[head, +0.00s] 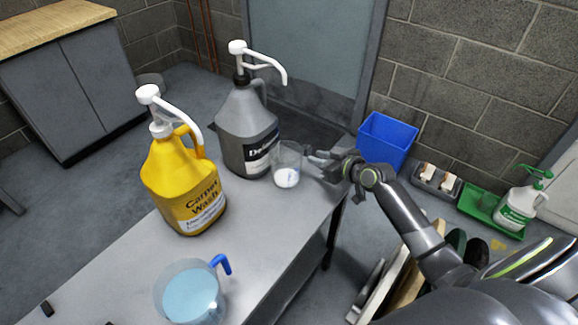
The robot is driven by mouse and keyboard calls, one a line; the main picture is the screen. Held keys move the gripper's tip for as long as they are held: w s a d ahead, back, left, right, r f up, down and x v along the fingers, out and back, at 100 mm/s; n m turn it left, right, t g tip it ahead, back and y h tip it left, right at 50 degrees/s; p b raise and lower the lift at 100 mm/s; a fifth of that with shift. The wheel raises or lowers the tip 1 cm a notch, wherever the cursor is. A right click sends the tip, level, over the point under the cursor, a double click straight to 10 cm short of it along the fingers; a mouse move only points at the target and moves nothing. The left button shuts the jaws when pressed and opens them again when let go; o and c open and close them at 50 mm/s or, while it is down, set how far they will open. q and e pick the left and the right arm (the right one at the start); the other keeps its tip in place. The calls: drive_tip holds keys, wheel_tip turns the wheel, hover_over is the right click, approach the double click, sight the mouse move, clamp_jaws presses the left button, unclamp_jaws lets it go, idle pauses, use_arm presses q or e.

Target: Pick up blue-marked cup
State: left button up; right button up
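A clear cup (287,165) with white contents in its bottom stands upright near the right edge of the grey table. I cannot make out a blue mark on it. My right gripper (314,163) is just right of this cup, its fingers apart and pointing at it. I cannot tell whether a finger touches the cup. A larger clear pitcher (188,295) with a blue handle and light blue liquid stands at the front of the table. Two small dark pieces show at the lower left; I cannot tell whether they belong to my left gripper.
A yellow Carpet Wash jug (180,185) and a grey pump jug (246,130) stand on the table (262,235), the grey one close left of the cup. On the floor are a blue bin (386,138) and a green tray (490,210) with a white bottle.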

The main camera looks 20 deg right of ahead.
sight(309, 154)
drive_tip(key=shift+x, duration=2.6)
drive_tip(key=shift+d, duration=0.15)
clamp_jaws()
